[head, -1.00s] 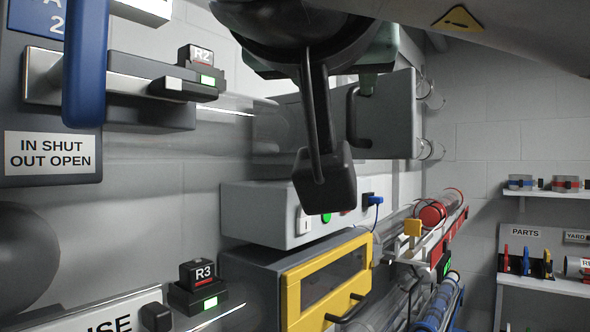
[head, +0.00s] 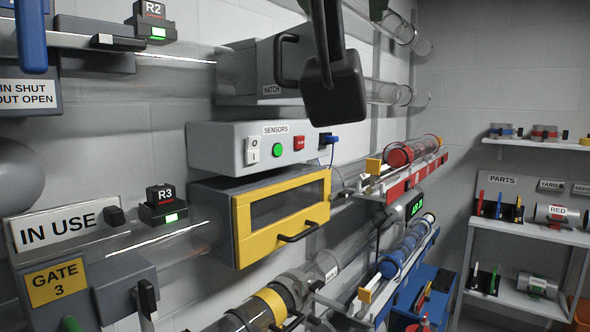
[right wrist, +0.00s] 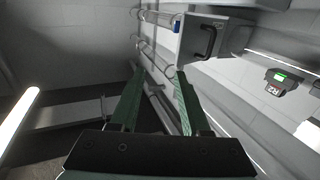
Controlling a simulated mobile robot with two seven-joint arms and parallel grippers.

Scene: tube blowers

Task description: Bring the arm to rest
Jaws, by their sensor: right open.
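My left gripper is not in view.
A sensors box (head: 225,147) and a yellow-framed cabinet (head: 240,225) jut from the wall. A red tube rack (head: 420,172) and a blue one (head: 380,290) stand right of them. Parts shelves (head: 535,220) stand at the right. An IN USE sign (head: 65,230) is at left.

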